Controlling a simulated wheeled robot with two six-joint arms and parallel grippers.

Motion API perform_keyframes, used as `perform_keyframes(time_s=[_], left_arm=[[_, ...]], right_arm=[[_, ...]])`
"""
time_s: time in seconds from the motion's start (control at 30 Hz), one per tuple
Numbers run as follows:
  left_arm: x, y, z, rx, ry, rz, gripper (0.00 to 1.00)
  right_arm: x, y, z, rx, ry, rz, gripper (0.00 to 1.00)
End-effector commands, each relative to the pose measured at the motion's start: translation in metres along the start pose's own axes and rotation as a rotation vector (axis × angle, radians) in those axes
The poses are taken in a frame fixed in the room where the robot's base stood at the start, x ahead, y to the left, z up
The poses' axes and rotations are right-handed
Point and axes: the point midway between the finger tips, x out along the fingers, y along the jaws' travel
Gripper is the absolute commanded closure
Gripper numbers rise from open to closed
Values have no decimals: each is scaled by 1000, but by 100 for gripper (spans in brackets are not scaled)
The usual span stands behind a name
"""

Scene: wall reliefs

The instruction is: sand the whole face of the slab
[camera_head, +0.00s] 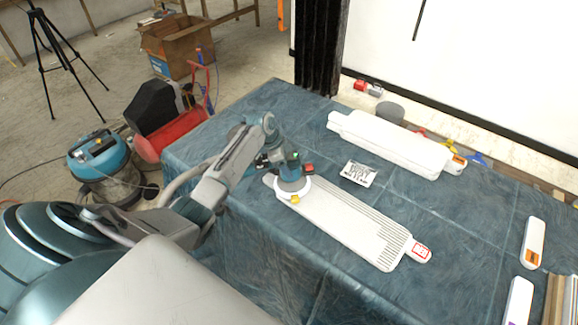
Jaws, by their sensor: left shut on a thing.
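The slab (335,217) is a long white panel lying flat on the covered table, running from the middle toward the lower right. Fine parallel grooves show on its face toward the right end, and a tab with a red-and-white label (421,251) sticks out there. My left gripper (279,160) is shut on a teal and grey sander (290,174). The sander's round white pad is over the slab's far left end; I cannot tell whether it touches. The pad hides part of that end. My right gripper is not in view.
A blue-grey cloth covers the table (245,125). A second white slab (390,143) lies behind, with a printed card (358,173) between. White bars (533,243) lie at the right. A cardboard box (173,45) and a shop vacuum (103,165) stand on the floor.

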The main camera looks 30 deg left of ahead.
Motion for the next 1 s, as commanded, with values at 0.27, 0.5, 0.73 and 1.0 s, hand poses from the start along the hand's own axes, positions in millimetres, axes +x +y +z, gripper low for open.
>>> perform_keyframes(time_s=[0.27, 0.5, 0.73, 1.0], left_arm=[[-6, -13, 9, 1, 1, -6, 95], [-10, -19, 14, 2, 3, -5, 95], [-6, -24, 10, 2, 4, -6, 95], [-3, -35, 0, 2, 5, -6, 95]], right_arm=[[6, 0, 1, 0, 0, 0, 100], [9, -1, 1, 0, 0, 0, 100], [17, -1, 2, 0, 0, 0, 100], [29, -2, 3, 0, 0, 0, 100]])
